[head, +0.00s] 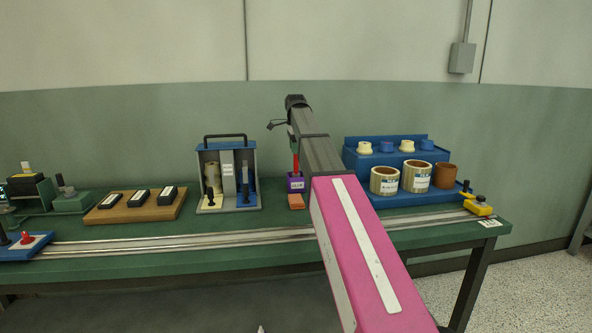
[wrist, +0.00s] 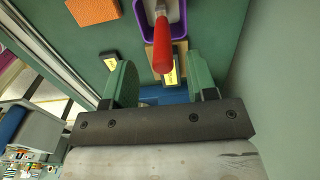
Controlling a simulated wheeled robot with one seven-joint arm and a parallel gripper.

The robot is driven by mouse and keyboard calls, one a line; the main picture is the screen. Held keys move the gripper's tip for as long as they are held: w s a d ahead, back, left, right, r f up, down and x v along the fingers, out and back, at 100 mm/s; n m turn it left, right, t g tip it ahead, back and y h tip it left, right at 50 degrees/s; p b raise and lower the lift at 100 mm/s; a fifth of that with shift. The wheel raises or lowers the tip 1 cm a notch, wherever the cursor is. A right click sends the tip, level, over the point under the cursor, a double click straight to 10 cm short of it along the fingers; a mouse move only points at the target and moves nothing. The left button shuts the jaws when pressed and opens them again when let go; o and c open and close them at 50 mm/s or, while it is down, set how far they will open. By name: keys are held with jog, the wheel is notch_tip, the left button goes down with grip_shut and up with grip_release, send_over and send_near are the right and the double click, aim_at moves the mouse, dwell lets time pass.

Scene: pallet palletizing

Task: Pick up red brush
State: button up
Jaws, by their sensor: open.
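The red brush (head: 296,161) stands handle up in a purple glue pot (head: 296,185) at the middle of the green bench. In the wrist view the red brush handle (wrist: 161,48) rises from the purple pot (wrist: 183,29) toward the camera. My gripper (wrist: 160,80) is open, with one green finger on either side of the handle's line. The handle's end lies a little ahead of the gap between the fingertips, and no contact shows. In the head view my arm hides most of the gripper.
An orange block (head: 297,202) lies in front of the pot. A grey-blue tool holder (head: 228,176) stands to the left, beside a wooden tray (head: 120,210). A blue rack (head: 356,159) with tape rolls stands to the right. A metal rail (head: 200,242) runs along the bench front.

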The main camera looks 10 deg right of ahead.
aim_at(296, 157)
notch_tip(296, 157, down, 5)
jog(key=shift+w+d+r, duration=0.1)
jog(key=shift+d+r, duration=0.05)
jog(key=shift+r, duration=0.05)
grip_shut()
jog(key=shift+r, duration=0.1)
